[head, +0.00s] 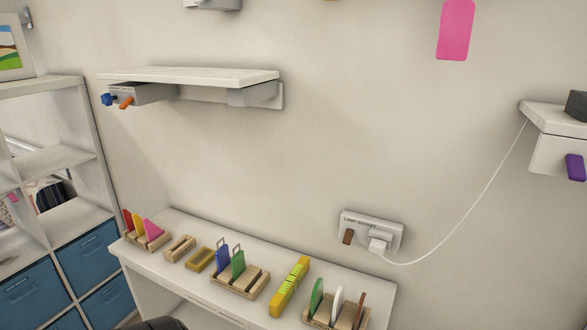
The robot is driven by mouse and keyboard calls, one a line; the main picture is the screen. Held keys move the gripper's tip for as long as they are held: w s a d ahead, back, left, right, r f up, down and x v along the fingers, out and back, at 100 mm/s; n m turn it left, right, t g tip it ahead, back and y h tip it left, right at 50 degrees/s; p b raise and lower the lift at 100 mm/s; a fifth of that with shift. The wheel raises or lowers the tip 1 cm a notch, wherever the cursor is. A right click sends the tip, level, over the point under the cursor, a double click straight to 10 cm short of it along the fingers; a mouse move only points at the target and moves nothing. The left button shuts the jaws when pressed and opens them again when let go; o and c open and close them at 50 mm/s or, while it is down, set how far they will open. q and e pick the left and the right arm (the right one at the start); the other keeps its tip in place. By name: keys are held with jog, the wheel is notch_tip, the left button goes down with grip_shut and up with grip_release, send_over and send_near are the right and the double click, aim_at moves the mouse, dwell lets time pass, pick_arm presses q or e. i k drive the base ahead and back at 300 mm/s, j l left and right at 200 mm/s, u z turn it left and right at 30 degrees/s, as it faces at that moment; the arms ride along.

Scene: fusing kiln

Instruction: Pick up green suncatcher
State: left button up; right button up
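A green piece with a wire loop at its top, which looks like the green suncatcher (238,267), stands upright in a slotted wooden rack (252,290) on the white bench. A blue piece (222,261) with a similar loop stands close to its left in the same rack. Another green piece (316,296), rounded and with no loop visible, stands in a separate wooden rack (350,319) further right. Neither of my grippers shows in the head view.
The white bench (150,262) also holds a rack (158,243) of red, yellow and pink pieces, small wooden frames (180,248) and a yellow level-like bar (290,288). A shelf (190,76) juts from the wall above. A white cord (455,240) runs from the wall socket (371,233).

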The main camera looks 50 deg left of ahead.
aim_at(237, 260)
jog(key=u, duration=1.7)
